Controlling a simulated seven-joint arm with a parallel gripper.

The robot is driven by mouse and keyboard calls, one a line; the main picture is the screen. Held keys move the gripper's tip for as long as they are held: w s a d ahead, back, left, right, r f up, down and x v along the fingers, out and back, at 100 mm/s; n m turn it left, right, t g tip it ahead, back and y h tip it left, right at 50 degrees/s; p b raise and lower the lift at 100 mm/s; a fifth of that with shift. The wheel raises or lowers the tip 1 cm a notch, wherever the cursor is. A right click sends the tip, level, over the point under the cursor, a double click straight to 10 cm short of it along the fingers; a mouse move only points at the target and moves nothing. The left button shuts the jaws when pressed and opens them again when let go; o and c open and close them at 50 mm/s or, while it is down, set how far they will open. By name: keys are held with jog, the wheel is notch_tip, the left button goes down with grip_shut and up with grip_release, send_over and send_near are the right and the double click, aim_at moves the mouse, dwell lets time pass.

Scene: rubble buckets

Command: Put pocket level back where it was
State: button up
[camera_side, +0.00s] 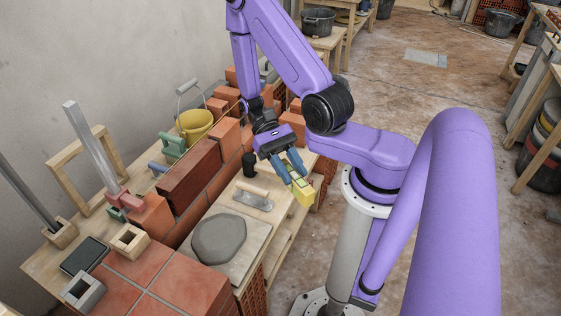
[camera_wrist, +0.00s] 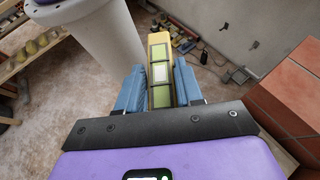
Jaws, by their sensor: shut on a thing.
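The pocket level is a small yellow-green block with a pale window. In the side view the level (camera_side: 303,190) is tilted, with its lower end pointing down to the right. My gripper (camera_side: 292,164) has blue fingers on both sides of the level's upper part. In the wrist view the level (camera_wrist: 160,72) stands between the two blue fingers of my gripper (camera_wrist: 160,90) and reaches out beyond them. The gripper is shut on it. The level appears held in the air by the right edge of the bench; contact below cannot be told.
A black cylinder (camera_side: 249,165) stands near the brick wall (camera_side: 188,180). A yellow bucket (camera_side: 195,123) is behind the wall.

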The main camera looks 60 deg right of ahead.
jog(key=w+d+f+m+t+y, duration=0.2)
jog(key=w+m+t, duration=0.4)
jog(key=m+t, duration=0.3)
jog(key=w+d+f+m+t+y, duration=0.2)
jog(key=w+d+m+t, duration=0.1)
jog(key=w+m+t, duration=0.5)
jog(key=s+d+f+m+t+h, duration=0.35)
jog(key=d+f+m+h, duration=0.25)
jog(key=d+m+h, duration=0.3)
jog(key=s+d+f+m+t+h, duration=0.2)
jog(key=s+d+f+m+h, duration=0.3)
jog(key=d+m, duration=0.4)
jog(key=w+d+f+n+h, duration=0.1)
jog(key=w+d+f, duration=0.3)
jog(key=w+d, duration=0.3)
jog(key=shift+w+d, duration=0.2)
jog(key=shift+w, duration=0.45)
jog(key=shift+t, duration=0.25)
jog(key=w+d+f, duration=0.2)
jog(key=f, duration=0.1)
jog(key=w+f, duration=0.1)
jog(key=f, duration=0.1)
jog(key=shift+d+f, duration=0.2)
jog(key=shift+d, duration=0.2)
jog(key=shift+w+d+f, duration=0.15)
jog(key=shift+d+f, duration=0.05)
jog(key=shift+f, duration=1.6)
jog(key=shift+f, duration=0.15)
